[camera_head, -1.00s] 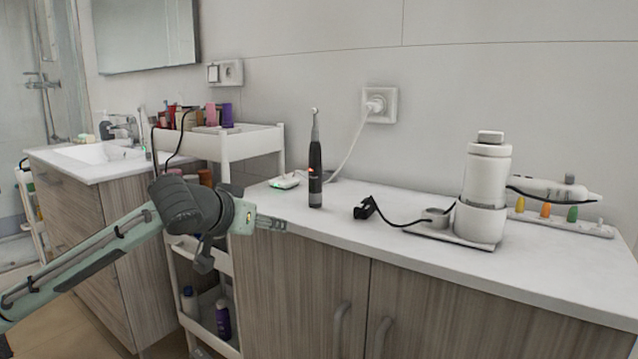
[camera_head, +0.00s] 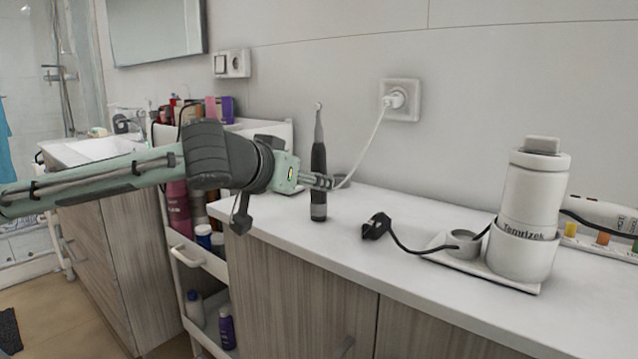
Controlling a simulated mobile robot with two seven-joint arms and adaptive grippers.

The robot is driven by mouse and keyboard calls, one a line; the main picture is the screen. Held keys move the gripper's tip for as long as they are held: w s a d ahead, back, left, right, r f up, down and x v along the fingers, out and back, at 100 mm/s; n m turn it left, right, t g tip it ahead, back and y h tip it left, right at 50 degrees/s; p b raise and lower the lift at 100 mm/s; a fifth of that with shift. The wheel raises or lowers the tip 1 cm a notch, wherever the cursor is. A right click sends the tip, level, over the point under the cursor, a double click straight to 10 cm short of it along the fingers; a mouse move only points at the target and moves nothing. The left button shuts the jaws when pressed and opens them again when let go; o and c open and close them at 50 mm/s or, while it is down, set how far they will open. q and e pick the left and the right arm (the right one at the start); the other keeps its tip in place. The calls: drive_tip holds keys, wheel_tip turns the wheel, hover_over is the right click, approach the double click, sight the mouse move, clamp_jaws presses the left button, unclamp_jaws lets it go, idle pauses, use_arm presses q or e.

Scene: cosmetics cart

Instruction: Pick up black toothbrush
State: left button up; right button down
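The black toothbrush (camera_head: 319,160) stands upright on the white countertop, with a grey neck and a small pale round head. My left gripper (camera_head: 322,182) comes in from the left at the height of the toothbrush's handle. Its fingertips overlap the handle in the picture. I cannot tell whether they touch it, stand around it or are in front of it, nor whether the fingers are open or shut. My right gripper is not in view.
A black plug with cable (camera_head: 376,226) and a white device (camera_head: 525,225) on a base stand to the right on the countertop (camera_head: 420,280). A white cable hangs from the wall socket (camera_head: 400,100) behind the toothbrush. A white cart (camera_head: 215,262) with bottles is on the left.

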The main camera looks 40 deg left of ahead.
use_arm(q)
drive_tip(key=shift+r+x, duration=0.15)
drive_tip(key=shift+x, duration=1.1)
drive_tip(key=shift+r+x, duration=0.2)
drive_tip(key=shift+x, duration=1.05)
drive_tip(key=shift+w, duration=0.15)
clamp_jaws()
